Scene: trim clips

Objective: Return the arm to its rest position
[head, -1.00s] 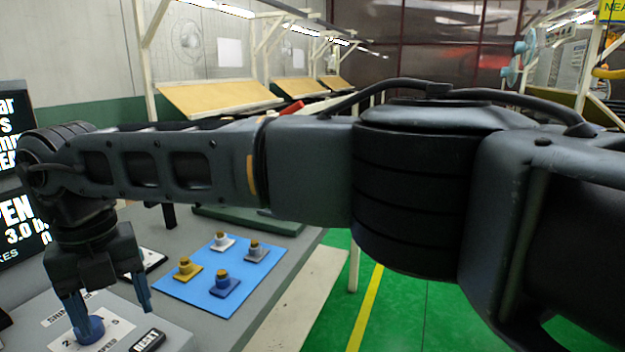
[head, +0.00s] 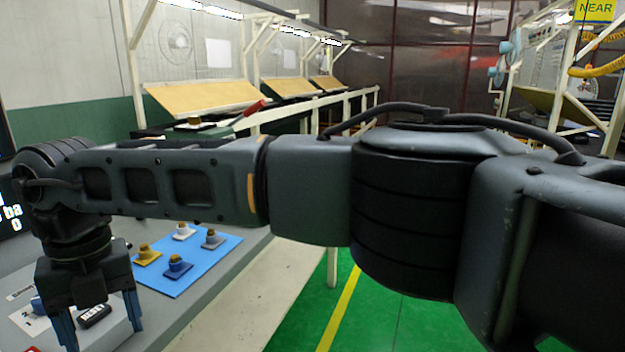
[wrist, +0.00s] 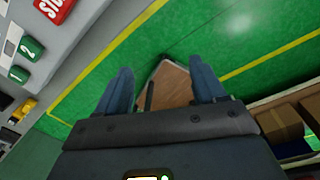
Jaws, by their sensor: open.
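My arm stretches across the head view from the right to the left. My gripper (head: 102,325) hangs at its left end, pointing down, beside the panel with the blue knob (head: 38,304) and the black RESET label (head: 95,316). In the wrist view my gripper (wrist: 165,88) shows two blue fingers spread apart with nothing between them. Below them is green floor and a brown board-like item (wrist: 172,84), which the fingers do not touch.
A blue mat (head: 205,262) holds several clips, two yellowish or blue ones and paler ones. Red STOP (wrist: 55,8) and green buttons (wrist: 32,47) line the wrist view's left. Boxes on a shelf (wrist: 280,125) stand at right. Green floor (head: 400,325) is open.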

